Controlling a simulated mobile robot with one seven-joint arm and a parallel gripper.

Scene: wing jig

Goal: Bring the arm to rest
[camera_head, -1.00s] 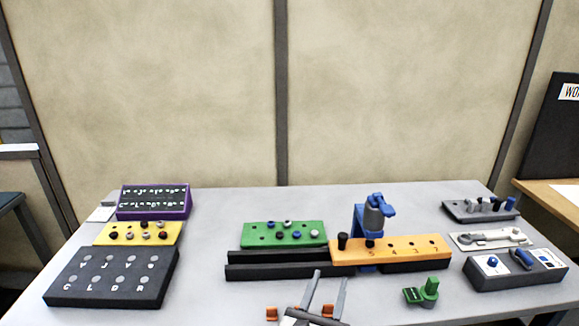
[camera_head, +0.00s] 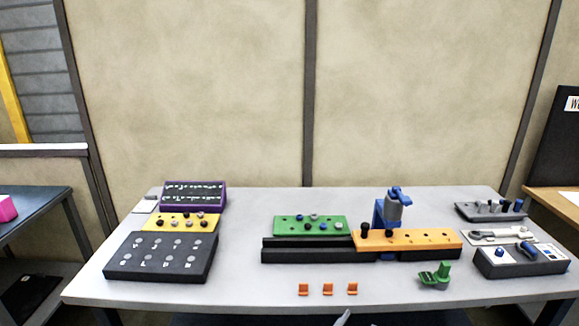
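Of my gripper (camera_head: 343,318), only a small grey tip shows at the bottom edge, just in front of the table's near edge. The rest is below the picture, so its opening and anything in it are hidden. The tip is apart from everything on the table (camera_head: 240,290). Three small orange clips (camera_head: 327,289) stand in a row near the front edge, above the tip in the picture.
An orange drilled bar (camera_head: 430,239) lies on a black rail (camera_head: 310,255), with a blue clamp (camera_head: 380,215) behind. A green holed block (camera_head: 310,225) is behind the rail. A green fixture (camera_head: 435,275) stands front right. Panels and trays fill both sides; the front left is clear.

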